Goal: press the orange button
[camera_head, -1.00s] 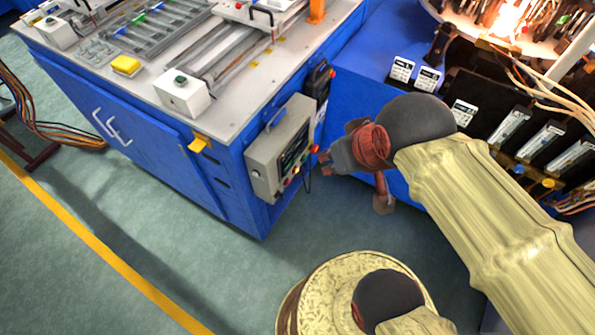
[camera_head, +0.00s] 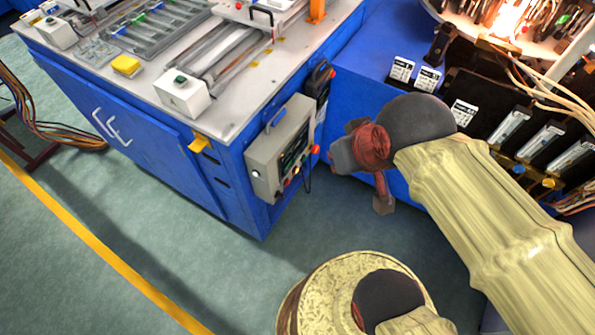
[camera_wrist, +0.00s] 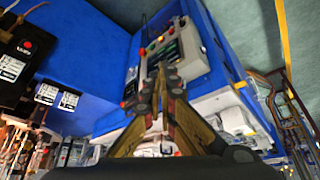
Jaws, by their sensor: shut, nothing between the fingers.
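A grey control box (camera_head: 284,150) hangs on the side of the blue cabinet. Its face has a dark screen and a row of small coloured buttons (camera_head: 291,175). In the wrist view the control box (camera_wrist: 191,46) is beyond the fingertips, with the button row (camera_wrist: 152,46) in red, green and yellow tones along one edge. I cannot tell surely which button is orange. My gripper (camera_head: 336,157) is shut and empty, just right of the box and apparently apart from it. In the wrist view its fingertips (camera_wrist: 160,82) meet below the button row and hide part of the box.
The blue cabinet (camera_head: 130,140) carries a white box with a green button (camera_head: 180,92) and a yellow block (camera_head: 126,65). A dark handheld device (camera_head: 318,80) hangs beside the control box. Dark fixtures and wires (camera_head: 520,85) crowd the right. Green floor (camera_head: 120,250) is open at left.

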